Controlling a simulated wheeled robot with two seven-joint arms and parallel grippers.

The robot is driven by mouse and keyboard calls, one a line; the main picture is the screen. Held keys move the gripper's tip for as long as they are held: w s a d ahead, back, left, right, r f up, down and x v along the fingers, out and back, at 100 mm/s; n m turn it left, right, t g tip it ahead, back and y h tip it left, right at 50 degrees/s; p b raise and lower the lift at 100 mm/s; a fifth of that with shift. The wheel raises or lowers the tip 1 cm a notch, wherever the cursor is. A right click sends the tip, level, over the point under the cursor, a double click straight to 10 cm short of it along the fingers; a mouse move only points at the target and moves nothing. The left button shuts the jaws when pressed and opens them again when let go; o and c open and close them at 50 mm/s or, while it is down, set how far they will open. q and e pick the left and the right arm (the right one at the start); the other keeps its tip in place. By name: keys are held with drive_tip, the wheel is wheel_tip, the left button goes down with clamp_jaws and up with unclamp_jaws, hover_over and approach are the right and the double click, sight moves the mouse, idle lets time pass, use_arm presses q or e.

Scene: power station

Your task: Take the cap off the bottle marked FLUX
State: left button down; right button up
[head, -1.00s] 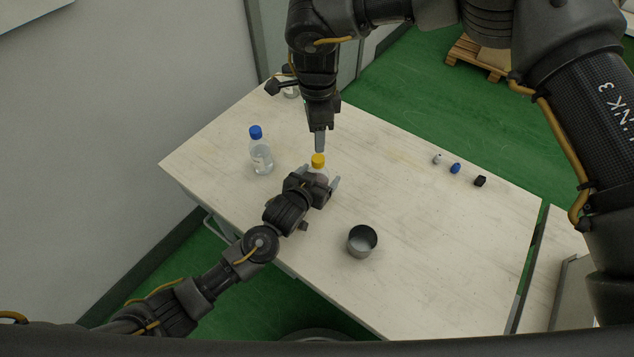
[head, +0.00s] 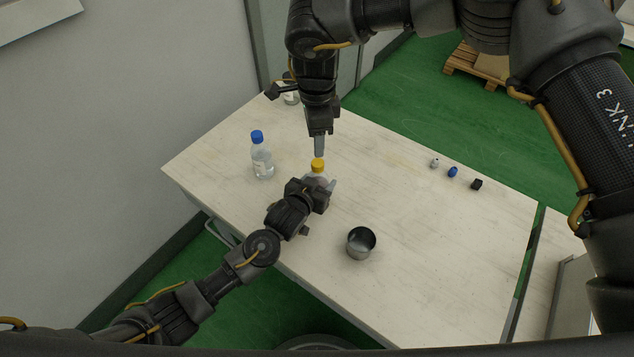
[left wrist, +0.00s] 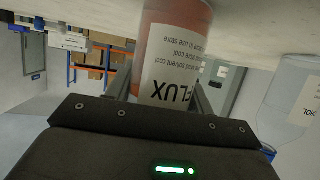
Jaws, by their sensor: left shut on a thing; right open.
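The FLUX bottle (left wrist: 172,60) shows upside down in the left wrist view, its label between my left fingers. In the head view its yellow cap (head: 318,164) is on top, and its body is mostly hidden by my left gripper (head: 322,186). My left gripper is shut on the bottle's body; its fingers also show in the left wrist view. My right gripper (head: 319,146) is open and points down just above the yellow cap. A small gap or light contact between its fingertips and the cap cannot be told apart.
A clear bottle with a blue cap (head: 261,155) stands left of the FLUX bottle. Another bottle (head: 290,97) is partly hidden behind my right wrist. A metal cup (head: 361,243) stands at the front. Several small items (head: 453,172) lie at the right. The table (head: 430,240) is otherwise clear.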

drive_tip(key=n, duration=3.2)
drive_tip(key=shift+w+a+f, duration=0.1)
drive_tip(key=shift+w+a, duration=0.05)
drive_tip(key=shift+a, duration=0.15)
drive_tip(key=m, duration=0.4)
drive_tip(key=shift+w+d, duration=0.1)
drive_tip(key=shift+d, duration=0.2)
drive_tip(key=m, duration=0.5)
drive_tip(key=shift+w+d+m, duration=0.1)
drive_tip(key=shift+d+m, duration=0.05)
drive_tip(key=shift+m, duration=0.15)
